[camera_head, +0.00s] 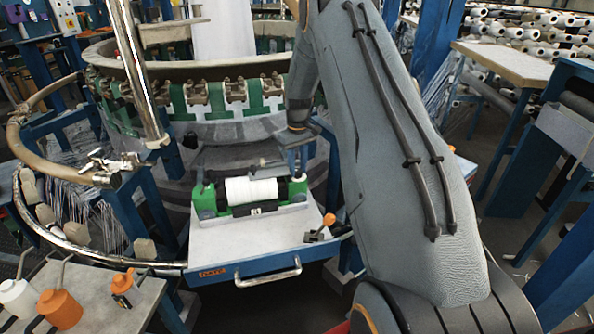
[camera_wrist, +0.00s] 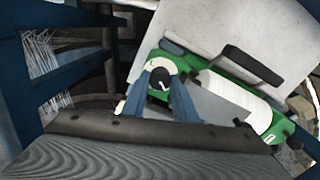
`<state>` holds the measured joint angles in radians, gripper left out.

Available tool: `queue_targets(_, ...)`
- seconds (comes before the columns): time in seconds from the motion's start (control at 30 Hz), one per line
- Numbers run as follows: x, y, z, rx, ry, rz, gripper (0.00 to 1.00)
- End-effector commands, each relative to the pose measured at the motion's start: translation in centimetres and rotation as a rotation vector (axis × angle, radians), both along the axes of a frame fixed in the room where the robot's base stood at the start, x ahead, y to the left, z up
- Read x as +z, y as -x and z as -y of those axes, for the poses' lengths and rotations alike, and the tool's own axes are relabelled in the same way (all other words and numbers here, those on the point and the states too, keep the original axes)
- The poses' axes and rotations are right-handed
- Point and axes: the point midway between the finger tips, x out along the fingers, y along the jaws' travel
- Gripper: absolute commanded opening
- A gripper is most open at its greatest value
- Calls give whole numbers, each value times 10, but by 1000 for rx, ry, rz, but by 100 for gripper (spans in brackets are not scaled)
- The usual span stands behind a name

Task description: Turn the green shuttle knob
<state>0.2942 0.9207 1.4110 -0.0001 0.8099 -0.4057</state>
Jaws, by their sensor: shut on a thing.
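The green shuttle (camera_head: 209,203) lies on a light tray with a white thread roll (camera_head: 251,190) in it. In the wrist view the shuttle's green body (camera_wrist: 261,117) and the white roll (camera_wrist: 228,93) run to the right. Its knob (camera_wrist: 158,82), a black centre with a white pointer line on a pale round dial, sits on the green end. My gripper (camera_wrist: 160,86) has its two blue fingers on either side of the knob, shut on it. In the head view my gripper (camera_head: 297,160) is lowered onto the shuttle's right end, and the knob is mostly hidden there.
The tray (camera_head: 225,245) has a front handle (camera_head: 268,273) and an orange-knobbed lever (camera_head: 329,219) at its right. The round loom (camera_head: 215,132) stands close behind. A chrome rail curves around the left.

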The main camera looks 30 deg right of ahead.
Motion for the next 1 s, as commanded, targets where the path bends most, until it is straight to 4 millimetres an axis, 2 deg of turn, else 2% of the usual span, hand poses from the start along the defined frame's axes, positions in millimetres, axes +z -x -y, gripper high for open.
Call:
queue_targets(0.6, 0, -1, 1, -578, 0, 2, 3)
queue_targets(1.0, 0, -1, 1, -849, 0, 2, 3)
